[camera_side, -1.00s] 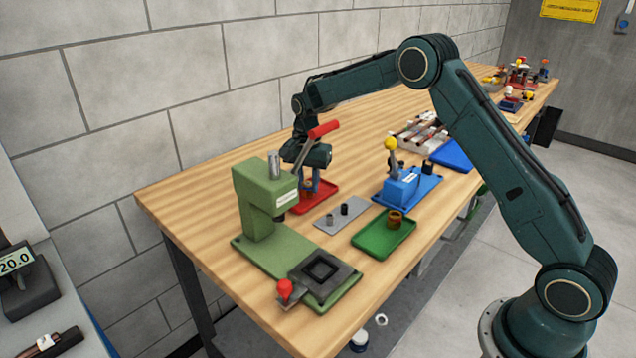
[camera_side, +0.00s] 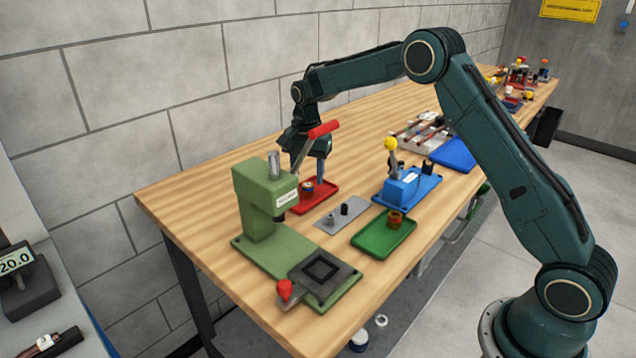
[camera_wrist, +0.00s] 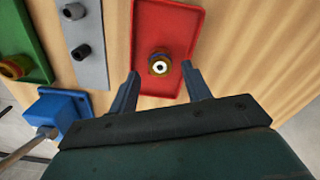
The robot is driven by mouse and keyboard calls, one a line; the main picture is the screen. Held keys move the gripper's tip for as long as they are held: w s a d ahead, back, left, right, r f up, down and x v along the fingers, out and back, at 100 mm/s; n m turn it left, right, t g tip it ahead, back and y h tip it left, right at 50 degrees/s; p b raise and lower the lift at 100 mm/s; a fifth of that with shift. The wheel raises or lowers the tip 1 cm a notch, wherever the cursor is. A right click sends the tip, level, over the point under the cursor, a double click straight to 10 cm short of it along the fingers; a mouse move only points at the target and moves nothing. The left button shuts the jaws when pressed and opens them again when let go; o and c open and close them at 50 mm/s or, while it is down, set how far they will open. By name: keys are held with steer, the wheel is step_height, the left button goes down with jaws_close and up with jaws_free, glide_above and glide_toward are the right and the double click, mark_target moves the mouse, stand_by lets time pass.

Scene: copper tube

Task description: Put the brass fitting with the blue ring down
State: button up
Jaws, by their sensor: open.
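The brass fitting with the blue ring (camera_side: 308,187) stands in the red tray (camera_side: 318,204). In the wrist view the fitting (camera_wrist: 160,63) shows upright from above, inside the red tray (camera_wrist: 150,20), near its middle. My gripper (camera_side: 312,180) is over the tray, partly hidden behind the red lever of the green press. In the wrist view my gripper (camera_wrist: 160,85) has its two fingers spread wide, with the fitting between and beyond their tips, touching neither. Nothing is held.
The green press (camera_side: 262,205) with its red lever (camera_side: 323,130) stands close in front of my gripper. A grey plate (camera_side: 340,212), a green tray (camera_side: 385,236) with another brass fitting (camera_side: 396,219) and a blue toggle fixture (camera_side: 405,185) are to the right.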

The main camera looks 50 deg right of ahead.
step_height(320, 180, up, 9)
steer(key=shift+r, duration=0.2)
stand_by(0.7)
steer(key=s+a+r+n+t, duration=0.2)
steer(key=s+r+n, duration=0.2)
steer(key=s+r, duration=0.4)
steer(key=s+a+r+n+t, duration=0.25)
steer(key=s+r, duration=0.35)
steer(key=s, duration=0.4)
steer(key=s+a+f+n, duration=0.1)
steer(key=s+f+n, duration=0.2)
steer(key=s, duration=0.7)
steer(key=s+a+f+n+t, duration=0.1)
steer(key=s+f+n, duration=0.2)
steer(key=s, duration=0.7)
steer(key=shift+s+f+n, duration=0.3)
steer(key=shift+s+n, duration=0.05)
steer(key=shift+n, duration=0.2)
